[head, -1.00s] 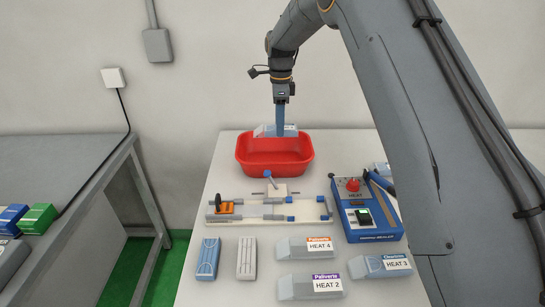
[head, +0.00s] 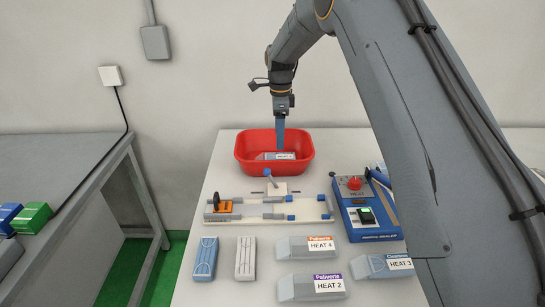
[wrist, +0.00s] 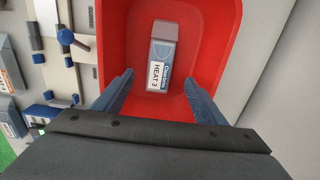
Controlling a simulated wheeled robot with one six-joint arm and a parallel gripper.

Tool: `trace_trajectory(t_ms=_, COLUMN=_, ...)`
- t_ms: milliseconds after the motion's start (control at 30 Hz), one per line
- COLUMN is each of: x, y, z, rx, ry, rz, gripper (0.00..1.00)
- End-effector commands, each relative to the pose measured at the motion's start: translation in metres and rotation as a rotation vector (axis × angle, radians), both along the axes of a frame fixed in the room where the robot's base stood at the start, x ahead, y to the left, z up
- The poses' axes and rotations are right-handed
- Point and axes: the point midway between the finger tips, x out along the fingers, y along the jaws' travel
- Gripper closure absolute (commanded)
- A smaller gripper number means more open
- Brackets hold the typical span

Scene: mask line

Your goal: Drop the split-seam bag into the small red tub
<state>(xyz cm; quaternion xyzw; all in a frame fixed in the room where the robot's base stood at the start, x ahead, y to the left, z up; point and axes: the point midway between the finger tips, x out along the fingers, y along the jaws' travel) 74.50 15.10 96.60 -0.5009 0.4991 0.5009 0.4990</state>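In the wrist view the bag (wrist: 164,52) lies flat on the floor of the tub (wrist: 215,75), clear of the fingers; a split seam cannot be made out. My gripper (head: 280,149) points down over the tub. In the wrist view its two fingers (wrist: 159,82) are spread wide with nothing between them.
A jig with blue and orange parts (head: 268,208) stands in front of the tub. A blue sealing machine (head: 366,215) is to the right. Several bags, such as HEAT 4 (head: 295,247) and HEAT 2 (head: 300,288), lie on the near table. A grey side table (head: 60,165) stands left.

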Motion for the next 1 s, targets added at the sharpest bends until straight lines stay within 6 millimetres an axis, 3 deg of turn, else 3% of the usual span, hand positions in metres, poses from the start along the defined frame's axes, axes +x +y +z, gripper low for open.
trace_trajectory(t_ms=267, x=0.001, y=0.0, z=0.006, rx=0.0, ry=-0.002, rz=0.0, gripper=0.35)
trace_trajectory(t_ms=700, x=0.001, y=0.0, z=0.068, rx=0.0, ry=-0.002, rz=0.0, gripper=0.35)
trace_trajectory(t_ms=1000, x=0.0, y=0.0, z=0.078, rx=0.0, ry=0.0, rz=0.0, gripper=0.35)
